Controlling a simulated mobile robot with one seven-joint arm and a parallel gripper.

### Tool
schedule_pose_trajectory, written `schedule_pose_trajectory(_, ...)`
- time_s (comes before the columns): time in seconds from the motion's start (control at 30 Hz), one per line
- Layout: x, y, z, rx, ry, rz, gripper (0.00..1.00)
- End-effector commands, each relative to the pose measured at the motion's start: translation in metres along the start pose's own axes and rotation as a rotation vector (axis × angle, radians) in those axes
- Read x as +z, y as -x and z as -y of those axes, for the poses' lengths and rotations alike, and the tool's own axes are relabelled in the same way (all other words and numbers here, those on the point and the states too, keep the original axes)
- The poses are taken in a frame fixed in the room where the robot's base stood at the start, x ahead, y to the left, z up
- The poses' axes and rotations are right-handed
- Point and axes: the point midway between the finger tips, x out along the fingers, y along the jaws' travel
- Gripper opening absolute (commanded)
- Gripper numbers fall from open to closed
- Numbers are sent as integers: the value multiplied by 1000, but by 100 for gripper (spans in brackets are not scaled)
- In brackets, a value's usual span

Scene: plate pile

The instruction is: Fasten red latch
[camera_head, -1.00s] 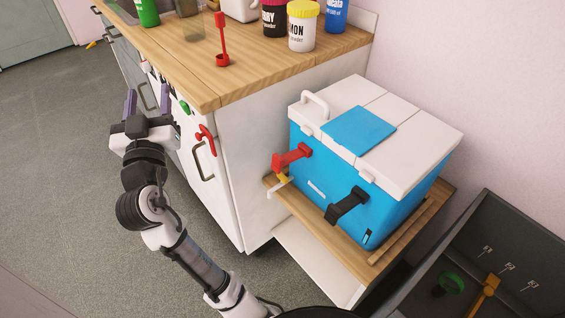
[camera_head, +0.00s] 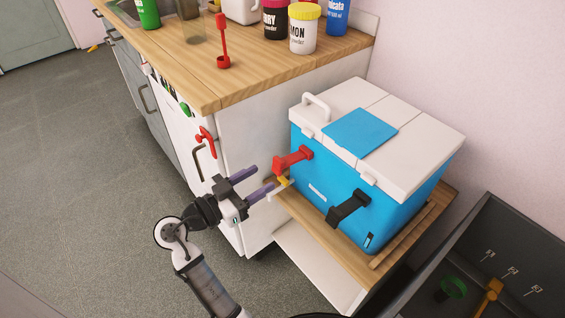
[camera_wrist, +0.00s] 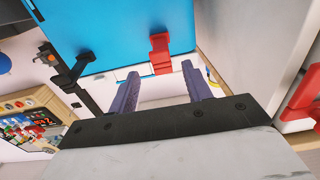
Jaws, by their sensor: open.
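The red latch (camera_head: 293,159) is on the front of the blue cooler (camera_head: 335,178), at its left end, and sticks outward from the body. It also shows in the wrist view (camera_wrist: 160,55), beyond my fingertips. My gripper (camera_head: 262,181) is open and empty, with two purple fingers pointing toward the cooler. It is left of the red latch and a little lower in the head view, apart from it. In the wrist view my gripper (camera_wrist: 160,80) has its fingers spread on either side below the latch. The black latch (camera_head: 348,207) is on the same front face, to the right.
The cooler's white lid (camera_head: 425,150) lies closed on top. The cooler stands on a wooden shelf (camera_head: 330,245). A counter (camera_head: 240,90) with bottles is behind left. A dark bin (camera_head: 480,240) stands at right.

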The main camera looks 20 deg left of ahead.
Motion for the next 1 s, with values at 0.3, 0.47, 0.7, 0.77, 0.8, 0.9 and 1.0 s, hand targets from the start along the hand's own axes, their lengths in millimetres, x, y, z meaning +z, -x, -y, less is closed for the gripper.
schedule_pose_trajectory(0.3, -2, -62, 0, 0, 1, 0, 49)
schedule_pose_trajectory(0.47, -1, -77, 0, -1, 1, 0, 49)
schedule_pose_trajectory(0.7, 0, -81, 1, -3, 1, 0, 49)
schedule_pose_trajectory(0.77, 0, -81, 1, -2, 1, 0, 49)
schedule_pose_trajectory(0.8, 0, -81, 1, -2, 1, 0, 49)
schedule_pose_trajectory(0.9, 0, -81, 1, -2, 1, 0, 39)
schedule_pose_trajectory(1.0, 0, -81, 1, -2, 1, 0, 26)
